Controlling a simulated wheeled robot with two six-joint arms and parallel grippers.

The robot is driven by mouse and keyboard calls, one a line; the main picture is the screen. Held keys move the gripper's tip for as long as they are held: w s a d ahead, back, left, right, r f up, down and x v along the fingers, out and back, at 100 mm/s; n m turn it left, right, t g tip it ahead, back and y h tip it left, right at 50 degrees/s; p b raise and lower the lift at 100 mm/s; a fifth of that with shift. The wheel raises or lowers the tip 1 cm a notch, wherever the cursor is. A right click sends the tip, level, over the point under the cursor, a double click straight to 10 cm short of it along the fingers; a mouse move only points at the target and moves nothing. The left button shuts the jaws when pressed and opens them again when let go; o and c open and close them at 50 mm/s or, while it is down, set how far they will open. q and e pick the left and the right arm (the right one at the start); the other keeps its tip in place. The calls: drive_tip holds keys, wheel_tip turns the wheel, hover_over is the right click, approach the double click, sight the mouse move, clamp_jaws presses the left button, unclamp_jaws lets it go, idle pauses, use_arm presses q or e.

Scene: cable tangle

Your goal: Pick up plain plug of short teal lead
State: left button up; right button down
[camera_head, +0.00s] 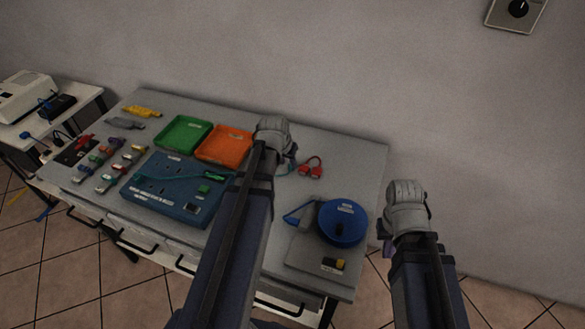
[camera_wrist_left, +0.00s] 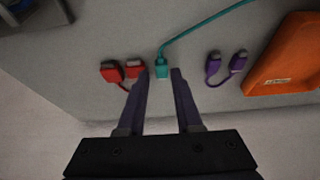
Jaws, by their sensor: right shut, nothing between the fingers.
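The teal plug (camera_wrist_left: 163,70) lies on the table between the two fingertips of my left gripper (camera_wrist_left: 161,78), with a small gap on each side. Its teal cable runs up and to the right out of the left wrist view. In the head view my left gripper (camera_head: 287,168) is over the table, right of the orange tray, and my arm hides most of the plug. A teal cable (camera_head: 180,178) with a green end also lies across the blue board. My right gripper (camera_head: 385,243) is shut and empty, off the table's right edge.
A red lead (camera_head: 311,167) lies just right of my left gripper, and a purple lead (camera_wrist_left: 212,66) lies on its other side. The orange tray (camera_head: 223,146), green tray (camera_head: 183,133), blue board (camera_head: 150,205) and blue round reel (camera_head: 342,222) stand around. A wall is behind.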

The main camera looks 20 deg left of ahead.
sight(290, 172)
use_arm(q)
drive_tip(key=shift+w+b+x, duration=0.1)
drive_tip(key=shift+b+x, duration=1.1)
drive_tip(key=shift+x, duration=0.1)
drive_tip(key=shift+w+b+x, duration=0.15)
drive_tip(key=shift+b+x, duration=1)
drive_tip(key=shift+x, duration=0.15)
drive_tip(key=shift+a+r, duration=0.1)
drive_tip(key=shift+r, duration=0.1)
clamp_jaws()
